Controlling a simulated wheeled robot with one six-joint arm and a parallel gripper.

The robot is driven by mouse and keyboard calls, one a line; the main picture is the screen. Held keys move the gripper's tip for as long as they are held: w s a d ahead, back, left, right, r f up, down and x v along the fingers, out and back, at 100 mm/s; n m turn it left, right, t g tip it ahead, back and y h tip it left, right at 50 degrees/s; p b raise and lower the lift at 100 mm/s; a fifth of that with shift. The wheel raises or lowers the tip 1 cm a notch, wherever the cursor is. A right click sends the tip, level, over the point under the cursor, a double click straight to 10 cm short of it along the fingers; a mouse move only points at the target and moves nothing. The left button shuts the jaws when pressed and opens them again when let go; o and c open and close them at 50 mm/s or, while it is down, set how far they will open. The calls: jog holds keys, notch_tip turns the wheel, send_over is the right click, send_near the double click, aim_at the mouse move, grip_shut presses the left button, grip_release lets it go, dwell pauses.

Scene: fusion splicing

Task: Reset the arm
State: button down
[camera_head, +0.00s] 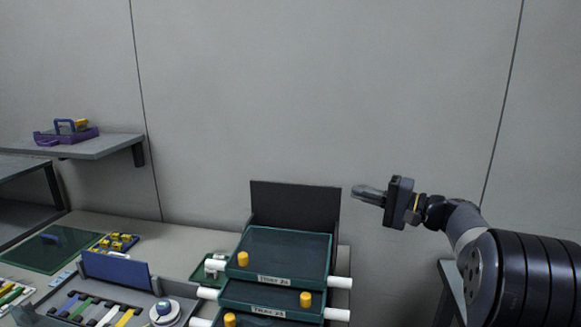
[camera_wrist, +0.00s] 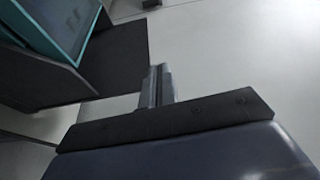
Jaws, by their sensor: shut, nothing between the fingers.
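My gripper (camera_head: 369,194) is held in the air at the right in the head view, pointing left, above and to the right of the stacked trays. In the wrist view my gripper (camera_wrist: 157,72) shows its fingers together with nothing between them. My arm reaches in from the lower right, bent at the wrist. No object is in contact with the gripper.
Stacked green trays (camera_head: 283,251) with yellow knobs stand before a dark upright panel (camera_head: 294,204). A grey tool tray (camera_head: 85,312) and a green mat (camera_head: 47,249) lie left. A wall shelf (camera_head: 91,147) holds a purple case (camera_head: 66,136). The air around the gripper is clear.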

jog(key=shift+w+d+m+p, duration=0.15)
jog(key=shift+w+m+p, duration=0.4)
jog(key=shift+p, duration=0.4)
jog(key=shift+w+h, duration=0.1)
jog(key=shift+h, duration=0.2)
